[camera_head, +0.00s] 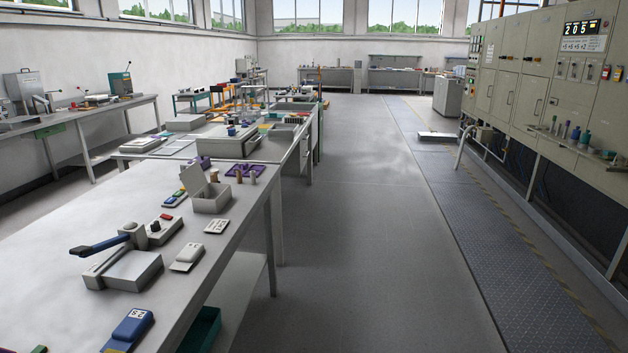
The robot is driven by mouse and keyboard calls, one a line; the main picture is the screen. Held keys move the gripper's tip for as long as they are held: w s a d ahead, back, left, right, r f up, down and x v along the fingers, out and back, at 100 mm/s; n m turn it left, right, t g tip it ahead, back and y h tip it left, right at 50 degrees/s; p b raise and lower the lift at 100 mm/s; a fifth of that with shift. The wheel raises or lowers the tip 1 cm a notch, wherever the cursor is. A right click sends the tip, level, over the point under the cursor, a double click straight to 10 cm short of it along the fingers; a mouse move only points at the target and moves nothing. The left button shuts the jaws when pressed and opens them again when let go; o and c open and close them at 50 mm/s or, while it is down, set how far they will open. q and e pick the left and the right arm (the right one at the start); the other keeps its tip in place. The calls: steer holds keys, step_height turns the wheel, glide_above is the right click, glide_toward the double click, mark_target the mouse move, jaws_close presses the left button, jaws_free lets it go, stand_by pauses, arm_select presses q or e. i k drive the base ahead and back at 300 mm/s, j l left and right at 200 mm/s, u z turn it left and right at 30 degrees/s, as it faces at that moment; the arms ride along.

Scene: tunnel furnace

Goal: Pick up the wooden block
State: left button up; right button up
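I cannot make out a wooden block for certain. Two small tan upright pieces (253,177) stand on the near left bench (205,262), beside an open grey box (211,202). They are too small to tell whether either is a wooden block. Neither of my grippers is in view.
The near bench also holds a lever device (124,270), a blue handheld meter (128,328) and a purple rack (246,169). More benches stand behind and along the left wall. Tall control cabinets (545,70) line the right. The grey floor aisle (370,230) between is clear.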

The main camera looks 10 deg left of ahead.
mark_target(213, 177)
steer(key=i, duration=4.7)
steer(key=i+l+u, duration=0.1)
steer(key=u, duration=0.3)
steer(key=i+l+u, duration=0.2)
steer(key=u, duration=0.2)
steer(key=i+l+u, duration=0.15)
steer(key=u, duration=0.25)
steer(key=l+u, duration=0.1)
steer(key=u, duration=1.7)
